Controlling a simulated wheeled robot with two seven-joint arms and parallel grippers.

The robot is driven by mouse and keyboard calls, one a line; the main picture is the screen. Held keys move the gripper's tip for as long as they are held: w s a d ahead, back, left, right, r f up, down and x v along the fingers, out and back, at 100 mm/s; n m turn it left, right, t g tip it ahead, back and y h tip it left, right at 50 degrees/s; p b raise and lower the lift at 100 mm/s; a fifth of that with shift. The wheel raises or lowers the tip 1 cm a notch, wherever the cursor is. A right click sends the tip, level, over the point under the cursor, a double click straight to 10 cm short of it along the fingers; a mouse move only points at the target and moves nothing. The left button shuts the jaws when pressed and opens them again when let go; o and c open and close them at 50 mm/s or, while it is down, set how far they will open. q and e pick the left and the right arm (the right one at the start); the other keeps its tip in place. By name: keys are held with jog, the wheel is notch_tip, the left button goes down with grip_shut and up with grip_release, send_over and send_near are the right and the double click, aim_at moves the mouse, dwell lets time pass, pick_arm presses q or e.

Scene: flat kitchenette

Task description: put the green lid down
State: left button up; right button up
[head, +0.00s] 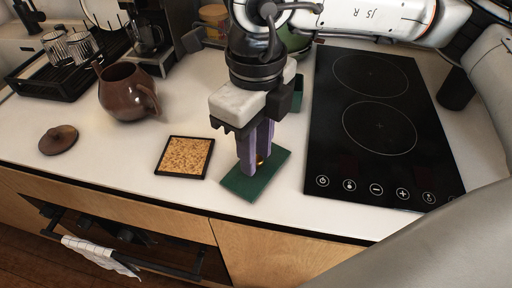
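The green lid (271,177) is a flat dark green square with a small gold knob. It lies level at the counter's front, left of the hob; I cannot tell whether it touches the counter or is just above it. My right gripper (257,164) points down over it, its purple fingers close together at the knob, which they partly hide. They look shut on it. A dark green container (298,94) stands behind the gripper, mostly hidden. My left gripper is not in view.
A cork-topped square trivet (185,156) lies left of the lid. A brown teapot (126,92) and its round brown lid (58,139) are further left. The black hob (377,128) is close on the right. The counter's front edge is just before the lid.

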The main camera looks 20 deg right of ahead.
jog(key=shift+o, duration=0.4)
jog(key=shift+r, duration=0.1)
jog(key=shift+r+p, duration=0.2)
jog(key=shift+p, duration=0.15)
notch_tip(320, 180, up, 12)
jog(key=shift+f, duration=0.15)
